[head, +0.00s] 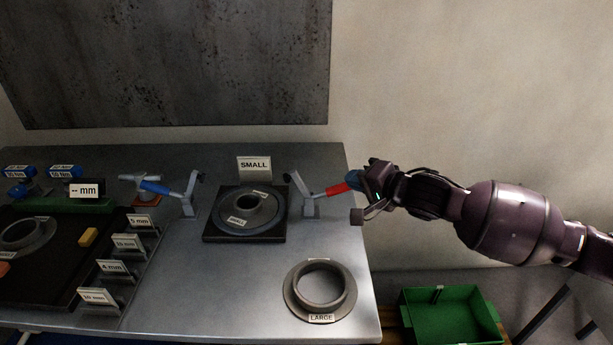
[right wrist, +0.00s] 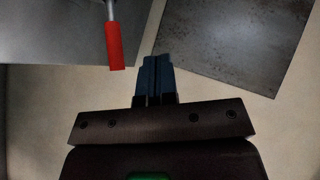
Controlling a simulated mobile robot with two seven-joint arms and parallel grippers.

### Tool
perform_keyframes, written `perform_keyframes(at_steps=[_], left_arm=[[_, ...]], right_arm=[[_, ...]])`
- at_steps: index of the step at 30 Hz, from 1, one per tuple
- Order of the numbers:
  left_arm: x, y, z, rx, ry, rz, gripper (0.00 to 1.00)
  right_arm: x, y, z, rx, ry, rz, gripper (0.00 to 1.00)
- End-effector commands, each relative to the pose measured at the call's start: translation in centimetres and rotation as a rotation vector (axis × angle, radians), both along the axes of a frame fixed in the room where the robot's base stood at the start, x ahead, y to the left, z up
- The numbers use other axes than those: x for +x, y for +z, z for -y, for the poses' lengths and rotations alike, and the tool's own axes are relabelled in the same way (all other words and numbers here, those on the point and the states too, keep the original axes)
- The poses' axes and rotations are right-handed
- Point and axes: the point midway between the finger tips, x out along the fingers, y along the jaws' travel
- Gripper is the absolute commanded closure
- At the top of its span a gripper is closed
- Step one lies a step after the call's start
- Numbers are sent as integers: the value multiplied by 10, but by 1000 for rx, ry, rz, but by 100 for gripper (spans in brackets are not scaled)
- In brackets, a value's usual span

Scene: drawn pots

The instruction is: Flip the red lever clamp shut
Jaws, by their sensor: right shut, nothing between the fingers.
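The red lever clamp (head: 308,204) stands on the steel table to the right of the black square fixture. Its red handle (head: 337,188) sticks out to the right, and its grey arm tilts up, clear of the flanged ring (head: 251,212) on the fixture. My right gripper (head: 353,178) is shut and empty, just right of the red handle's end. In the right wrist view, the red handle (right wrist: 115,45) lies left of the shut blue fingers (right wrist: 156,66), with a gap between them. My left gripper is not in view.
A blue-handled clamp (head: 188,199) stands left of the fixture, also with its arm up. A grey ring labelled LARGE (head: 300,308) lies near the table's front right. A green bin (head: 450,318) is beyond the right edge. Several label cards (head: 126,241) stand at left.

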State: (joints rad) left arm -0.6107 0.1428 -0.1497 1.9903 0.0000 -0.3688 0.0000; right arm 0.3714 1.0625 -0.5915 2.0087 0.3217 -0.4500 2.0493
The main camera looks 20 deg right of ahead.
Motion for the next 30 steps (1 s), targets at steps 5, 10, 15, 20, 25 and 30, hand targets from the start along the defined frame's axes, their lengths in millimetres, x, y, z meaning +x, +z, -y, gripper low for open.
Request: perform_keyframes(at_steps=[5,10,15,20,25,30], left_arm=[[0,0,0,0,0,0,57],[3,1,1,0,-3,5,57],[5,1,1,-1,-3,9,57],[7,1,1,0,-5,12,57],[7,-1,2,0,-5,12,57],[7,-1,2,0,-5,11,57]], right_arm=[[2,0,-1,0,1,1,100],[13,-4,-7,0,1,1,100],[34,-11,-17,0,1,3,100],[55,-18,-27,-1,1,2,100],[78,-26,-38,-1,1,2,100],[90,-36,-56,-1,3,1,100]])
